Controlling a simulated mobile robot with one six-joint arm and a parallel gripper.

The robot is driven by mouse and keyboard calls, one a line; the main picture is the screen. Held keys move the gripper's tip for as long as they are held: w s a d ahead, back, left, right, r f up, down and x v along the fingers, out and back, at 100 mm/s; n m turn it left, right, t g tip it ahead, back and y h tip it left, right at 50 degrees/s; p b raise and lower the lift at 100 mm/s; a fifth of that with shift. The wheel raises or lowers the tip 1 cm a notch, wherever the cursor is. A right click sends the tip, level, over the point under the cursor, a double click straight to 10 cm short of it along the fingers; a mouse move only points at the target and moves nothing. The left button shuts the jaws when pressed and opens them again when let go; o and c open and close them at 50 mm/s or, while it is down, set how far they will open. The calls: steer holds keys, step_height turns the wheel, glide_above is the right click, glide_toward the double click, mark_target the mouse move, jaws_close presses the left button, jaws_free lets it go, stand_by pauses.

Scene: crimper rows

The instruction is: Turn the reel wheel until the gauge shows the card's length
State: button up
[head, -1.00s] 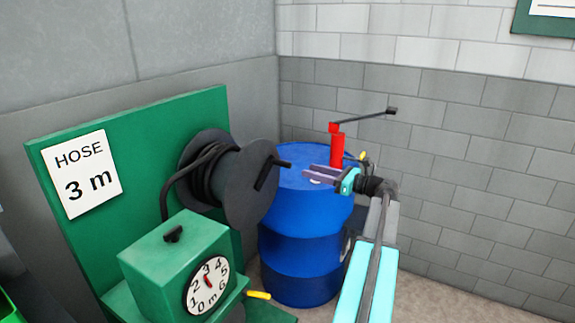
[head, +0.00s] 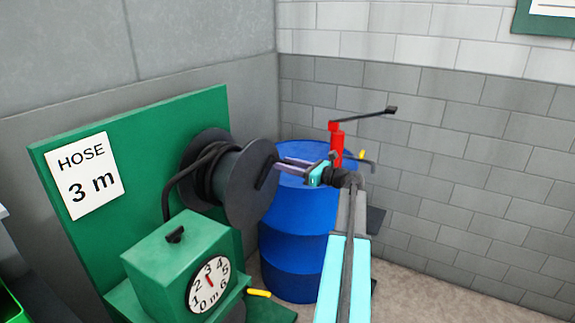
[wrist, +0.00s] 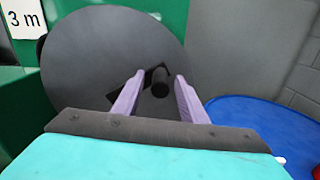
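The reel wheel (head: 245,195) is a dark disc on a green stand, with hose wound behind it. Its dark crank handle (head: 266,171) sticks out towards my gripper (head: 284,165). In the wrist view, the handle's round end (wrist: 160,82) lies between the two purple fingers of my gripper (wrist: 159,77), with gaps on both sides. The fingers are open; I cannot tell how far they reach along the handle. The white card (head: 86,175) reads "HOSE 3 m". The round gauge (head: 208,284) has a red needle pointing up and slightly left, near the 3.
A blue drum (head: 295,235) with a red hand pump (head: 337,140) stands right behind my gripper. The green gauge box (head: 170,262) sits below the wheel. A grey block wall closes the back; floor shows at the lower right.

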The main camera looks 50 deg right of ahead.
jaws_close()
steer(key=shift+d, duration=0.1)
